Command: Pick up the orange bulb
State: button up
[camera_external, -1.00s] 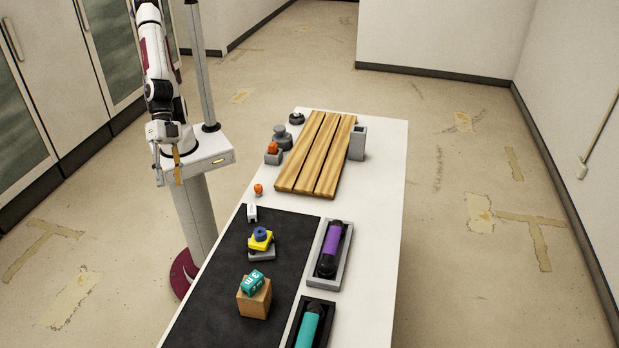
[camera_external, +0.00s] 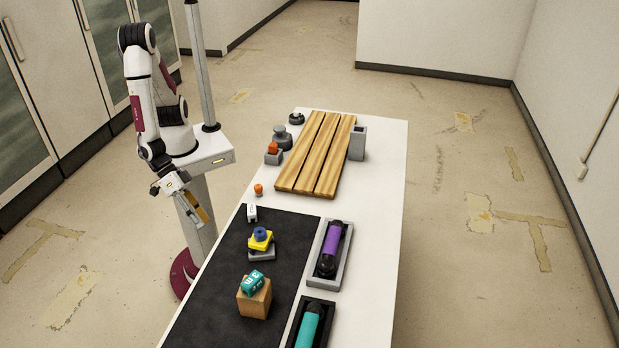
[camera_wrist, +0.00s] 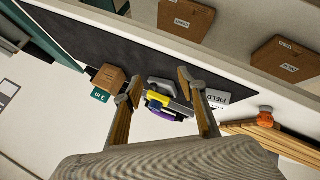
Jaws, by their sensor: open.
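The orange bulb (camera_external: 258,188) is a small round orange thing standing on the white table top near its left edge, between the black mat and the wooden slatted board. In the wrist view an orange rounded thing with a pale base, which looks like the bulb (camera_wrist: 265,118), is at the right, beyond the right finger. My gripper (camera_external: 203,218) is open and empty, off the table's left side and apart from the bulb. Its two spread fingers (camera_wrist: 158,82) show in the wrist view with nothing held between them.
A white FIELD block (camera_external: 252,212) stands close to the bulb on the near side. A second orange piece (camera_external: 272,147) sits on a grey holder farther back. A yellow and blue stack (camera_external: 261,240) and a wooden block (camera_external: 254,301) with a teal piece are on the black mat.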

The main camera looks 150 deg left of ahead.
jog(key=s+a+f+n+g+y, duration=0.1)
jog(key=s+a+f+n+y, duration=0.2)
jog(key=s+a+f+y, duration=0.3)
jog(key=m+g+y, duration=0.1)
jog(key=m+y, duration=0.2)
jog(key=y, duration=0.3)
send_near(254, 188)
jog(key=a, duration=0.3)
jog(key=shift+w+d+f, duration=0.1)
jog(key=shift+d+f, duration=0.15)
jog(key=shift+f, duration=0.05)
jog(key=shift+x, duration=1.25)
jog(key=shift+w+a+f, duration=0.1)
jog(key=shift+f+x, duration=0.15)
jog(key=shift+x, duration=0.6)
jog(key=shift+f+x, duration=0.15)
jog(key=shift+x, duration=1.55)
